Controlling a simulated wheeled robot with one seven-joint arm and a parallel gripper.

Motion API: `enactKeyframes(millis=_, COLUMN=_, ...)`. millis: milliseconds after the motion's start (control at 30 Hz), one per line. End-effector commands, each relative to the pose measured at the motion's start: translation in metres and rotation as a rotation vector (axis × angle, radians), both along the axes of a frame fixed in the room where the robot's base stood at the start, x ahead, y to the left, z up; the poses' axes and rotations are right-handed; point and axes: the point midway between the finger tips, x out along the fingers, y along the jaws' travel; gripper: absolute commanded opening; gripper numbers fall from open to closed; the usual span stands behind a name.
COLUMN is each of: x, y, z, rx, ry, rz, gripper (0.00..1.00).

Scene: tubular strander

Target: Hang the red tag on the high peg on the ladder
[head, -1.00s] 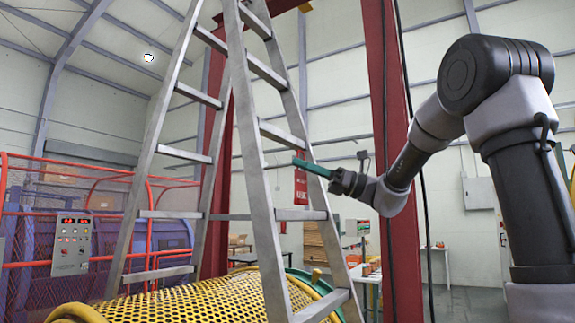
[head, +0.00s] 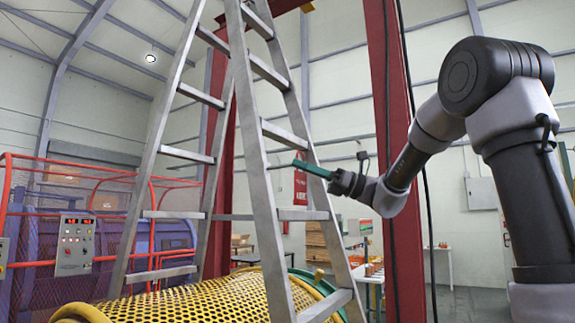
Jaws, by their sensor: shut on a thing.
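My gripper (head: 314,169) shows in the head view as teal fingers pointing left across the right rail of the aluminium ladder (head: 257,150). It is shut on the red tag (head: 300,188), which hangs just below the fingertips, beside that rail. The tag carries small pale markings, and its upper edge is hidden by the fingers. I cannot make out the high peg on the ladder. I cannot tell whether the tag touches the ladder.
A red steel column (head: 385,90) stands behind my forearm. A control box (head: 75,245) and red-framed fence stand at left. A bench with small items is behind at right.

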Motion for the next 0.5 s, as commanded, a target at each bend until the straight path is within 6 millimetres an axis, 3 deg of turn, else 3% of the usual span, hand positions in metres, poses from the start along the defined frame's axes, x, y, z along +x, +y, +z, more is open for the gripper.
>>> enactKeyframes(millis=500, x=0.012, y=0.019, z=-0.002, rx=0.001, ry=-0.002, rz=0.002, gripper=0.0)
